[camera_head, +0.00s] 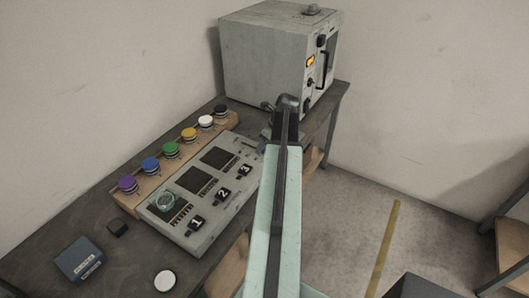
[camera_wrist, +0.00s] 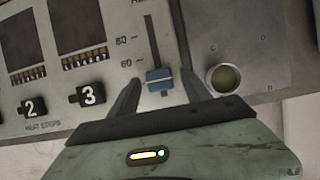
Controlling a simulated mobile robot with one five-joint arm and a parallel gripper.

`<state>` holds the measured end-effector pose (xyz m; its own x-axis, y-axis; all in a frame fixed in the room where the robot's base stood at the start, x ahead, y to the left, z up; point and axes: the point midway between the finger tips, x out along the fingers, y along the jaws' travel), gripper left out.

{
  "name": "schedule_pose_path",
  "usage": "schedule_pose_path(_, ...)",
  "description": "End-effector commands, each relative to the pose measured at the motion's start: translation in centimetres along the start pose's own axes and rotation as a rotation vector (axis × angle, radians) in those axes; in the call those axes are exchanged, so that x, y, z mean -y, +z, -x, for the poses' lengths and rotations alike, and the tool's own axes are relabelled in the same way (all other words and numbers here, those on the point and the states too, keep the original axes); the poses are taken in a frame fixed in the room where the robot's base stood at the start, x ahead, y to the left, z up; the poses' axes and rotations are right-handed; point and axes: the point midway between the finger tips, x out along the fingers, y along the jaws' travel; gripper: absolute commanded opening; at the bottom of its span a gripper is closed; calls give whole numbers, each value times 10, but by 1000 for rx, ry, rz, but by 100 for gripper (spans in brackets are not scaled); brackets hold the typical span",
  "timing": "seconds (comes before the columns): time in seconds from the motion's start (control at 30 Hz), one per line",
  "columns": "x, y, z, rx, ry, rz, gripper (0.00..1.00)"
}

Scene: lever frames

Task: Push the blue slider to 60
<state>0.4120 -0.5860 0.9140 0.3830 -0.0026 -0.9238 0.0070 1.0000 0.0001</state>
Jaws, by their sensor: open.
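The blue slider (camera_wrist: 159,79) sits in a dark vertical slot in the grey panel, in the wrist view. Its knob is slightly below the level of the 60 label (camera_wrist: 126,63); the 80 label (camera_wrist: 121,40) is higher up. My gripper (camera_wrist: 163,90) is open, with one dark finger on each side of the knob. I cannot tell whether either finger touches it. In the head view the control panel (camera_head: 207,238) lies on the dark bench, and my arm hides the slider and my gripper.
Black keys 2 (camera_wrist: 32,107) and 3 (camera_wrist: 88,95) are left of the slider, and a round yellowish button (camera_wrist: 223,78) is to its right. A row of coloured knobs, including a green one (camera_head: 171,149), stands behind the panel. A large grey box (camera_head: 262,62) is at the back.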

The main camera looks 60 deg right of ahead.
Motion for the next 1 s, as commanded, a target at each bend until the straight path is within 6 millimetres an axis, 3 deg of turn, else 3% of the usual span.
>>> schedule_pose_path(0.03, 0, -1, -7, 0, 0, 0, 56)
schedule_pose_path(0.27, 0, 0, -4, 0, 0, 0, 56)
schedule_pose_path(0.47, 0, 0, -4, 0, 0, 0, 4)
schedule_pose_path(0.5, 0, 0, -4, 0, 0, 0, 0)
schedule_pose_path(1.0, 0, 0, -4, 0, 0, 0, 0)
